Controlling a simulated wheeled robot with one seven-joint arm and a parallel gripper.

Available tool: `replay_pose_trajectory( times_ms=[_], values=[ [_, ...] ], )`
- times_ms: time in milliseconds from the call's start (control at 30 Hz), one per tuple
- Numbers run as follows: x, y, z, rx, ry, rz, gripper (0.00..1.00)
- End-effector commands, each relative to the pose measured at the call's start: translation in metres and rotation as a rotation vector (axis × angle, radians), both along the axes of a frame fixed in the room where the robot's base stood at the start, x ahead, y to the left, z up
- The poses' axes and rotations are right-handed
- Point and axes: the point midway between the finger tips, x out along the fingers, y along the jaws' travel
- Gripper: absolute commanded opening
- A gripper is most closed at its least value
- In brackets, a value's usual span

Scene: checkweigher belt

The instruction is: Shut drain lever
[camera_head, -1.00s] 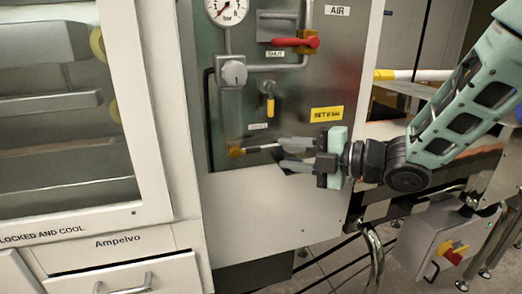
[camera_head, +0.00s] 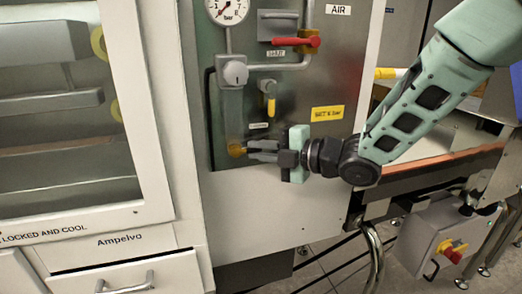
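The drain lever appears to be the small yellow-ended fitting (camera_head: 236,150) at the foot of the regulator's bowl, low on the steel panel. My gripper (camera_head: 252,151) reaches in from the right, with its fingertips at the right side of this fitting. The fingers lie nearly level, one just above the other. They hide most of what extends right from the yellow end. I cannot tell whether they touch or hold it.
Above are a grey regulator knob (camera_head: 235,73), a pressure gauge (camera_head: 228,9), a red lever (camera_head: 291,41) and a yellow lever (camera_head: 270,92) hanging down. A white cabinet (camera_head: 160,130) stands left. A grey switch box (camera_head: 440,240) is lower right.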

Motion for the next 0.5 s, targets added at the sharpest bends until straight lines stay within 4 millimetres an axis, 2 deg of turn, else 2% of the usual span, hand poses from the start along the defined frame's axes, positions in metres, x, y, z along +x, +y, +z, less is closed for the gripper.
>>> replay_pose_trajectory(
  times_ms=[267, 500],
  values=[
    [0.000, 0.000, -0.003, 0.017, 0.005, 0.000, 0.00],
    [0.000, 0.000, -0.015, 0.115, 0.032, 0.000, 0.00]
  ],
)
